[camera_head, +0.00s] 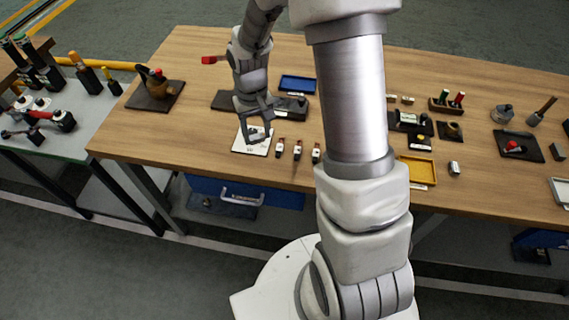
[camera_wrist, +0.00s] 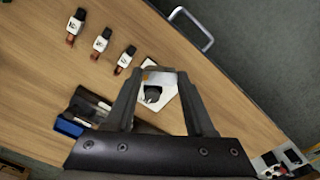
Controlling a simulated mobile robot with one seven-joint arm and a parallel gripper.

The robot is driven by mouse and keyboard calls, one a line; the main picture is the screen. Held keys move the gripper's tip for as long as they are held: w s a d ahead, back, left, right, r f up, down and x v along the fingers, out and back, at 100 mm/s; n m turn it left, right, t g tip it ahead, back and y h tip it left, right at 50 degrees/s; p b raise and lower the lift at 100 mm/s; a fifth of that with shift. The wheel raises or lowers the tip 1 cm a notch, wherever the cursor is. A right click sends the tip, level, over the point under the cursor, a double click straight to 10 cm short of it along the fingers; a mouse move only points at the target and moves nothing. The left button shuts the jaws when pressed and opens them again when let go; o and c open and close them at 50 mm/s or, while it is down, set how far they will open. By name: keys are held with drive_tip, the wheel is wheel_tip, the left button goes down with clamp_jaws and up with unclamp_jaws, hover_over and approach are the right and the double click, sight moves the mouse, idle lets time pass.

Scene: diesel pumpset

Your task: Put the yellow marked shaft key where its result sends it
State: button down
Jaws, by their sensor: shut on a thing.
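My gripper (camera_head: 258,132) is over the white card (camera_head: 242,146) near the table's front edge. In the wrist view its fingers (camera_wrist: 158,78) are shut on a small grey metal block, the shaft key (camera_wrist: 163,77), with a small yellow-orange mark at its left end. The key is held just over or on the white card (camera_wrist: 170,92); I cannot tell if they touch. A dark patch shows on the card below the key. A blue tray (camera_head: 298,84) lies behind the gripper, and a yellow tray (camera_head: 414,172) lies right of my arm.
Three small tagged pieces (camera_head: 297,149) stand in a row right of the card. A dark fixture (camera_head: 291,106) stands behind it. A red-handled tool (camera_head: 214,60) lies further back. My arm hides the table's middle.

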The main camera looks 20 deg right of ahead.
drive_tip(key=shift+m, duration=0.3)
drive_tip(key=f+b, duration=0.1)
drive_tip(key=d+f+b, duration=0.1)
drive_tip(key=f, duration=0.1)
drive_tip(key=d+f+b, duration=0.1)
drive_tip(key=shift+s+d+f+b, duration=0.15)
drive_tip(key=shift+s+d+b, duration=0.05)
drive_tip(key=shift+s+b, duration=0.1)
drive_tip(key=d+b, duration=0.1)
drive_tip(key=d, duration=0.1)
drive_tip(key=s+d+m+b, duration=0.1)
drive_tip(key=d, duration=0.1)
drive_tip(key=s+d+m, duration=0.1)
drive_tip(key=d, duration=0.1)
drive_tip(key=shift+s+d+r+b, duration=0.15)
drive_tip(key=shift+d+r+b, duration=0.15)
drive_tip(key=shift+d+b, duration=0.1)
drive_tip(key=s+d+r+m+b, duration=0.2)
drive_tip(key=s+d+r+m, duration=0.2)
drive_tip(key=s+d, duration=0.4)
hover_over(294, 168)
wheel_tip(294, 168, down, 6)
drive_tip(key=shift+d+f, duration=0.1)
drive_tip(key=shift+f, duration=0.05)
drive_tip(key=shift+f+b, duration=0.55)
drive_tip(key=shift+f, duration=1.5)
drive_tip(key=shift+f, duration=0.1)
drive_tip(key=shift+c, duration=1.3)
unclamp_jaws()
